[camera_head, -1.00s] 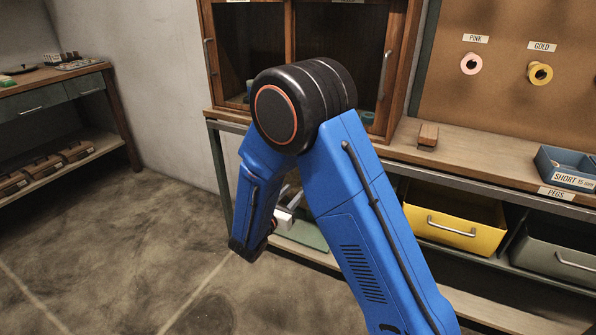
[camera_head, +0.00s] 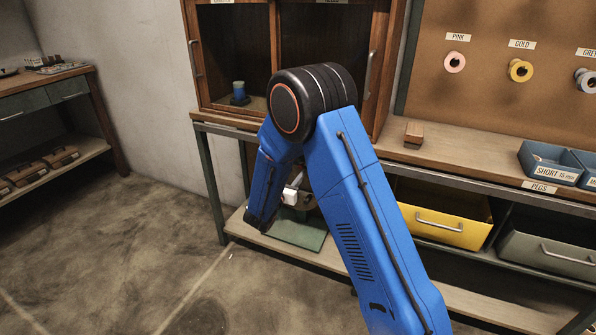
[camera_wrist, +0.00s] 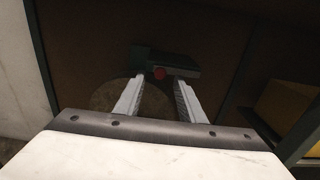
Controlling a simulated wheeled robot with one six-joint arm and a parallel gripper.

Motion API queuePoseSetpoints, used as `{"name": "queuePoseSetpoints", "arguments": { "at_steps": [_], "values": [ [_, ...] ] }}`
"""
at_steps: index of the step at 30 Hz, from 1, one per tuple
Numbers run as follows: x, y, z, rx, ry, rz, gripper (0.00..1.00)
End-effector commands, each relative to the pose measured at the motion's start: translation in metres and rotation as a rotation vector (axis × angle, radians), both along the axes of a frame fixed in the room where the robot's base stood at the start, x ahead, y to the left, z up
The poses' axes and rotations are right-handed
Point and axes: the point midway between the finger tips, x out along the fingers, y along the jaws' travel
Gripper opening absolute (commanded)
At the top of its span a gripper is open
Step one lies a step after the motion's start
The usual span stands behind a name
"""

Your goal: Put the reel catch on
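In the wrist view my gripper (camera_wrist: 158,84) has its two pale fingers spread apart with nothing held between them. Ahead of the fingertips is a dark block-like part (camera_wrist: 180,63) with a small red round knob (camera_wrist: 159,73); I cannot tell for sure whether this is the reel catch. A dull brownish round disc (camera_wrist: 110,95) lies partly behind the fingers. In the head view my blue arm hides most of my gripper; only a white part of it (camera_head: 291,193) shows, above a green mat or board (camera_head: 300,236) on the low shelf.
A wooden cabinet (camera_head: 228,121) stands open on the bench, with a blue and green spool (camera_head: 239,92) inside. A wooden block (camera_head: 414,133), a blue peg tray (camera_head: 540,158) and a yellow drawer (camera_head: 440,228) are to the right. Pink (camera_head: 454,62) and gold (camera_head: 520,70) reels hang on the board.

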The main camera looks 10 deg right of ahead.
Motion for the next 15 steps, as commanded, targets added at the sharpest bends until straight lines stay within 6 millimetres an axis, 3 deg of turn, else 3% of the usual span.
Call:
{"name": "queuePoseSetpoints", "arguments": {
  "at_steps": [6,15],
  "values": [
    [0.022,-0.017,0.000,0.000,0.000,-0.002,0.36],
    [0.029,-0.022,-0.001,0.000,0.001,0.000,0.36]
  ]
}}
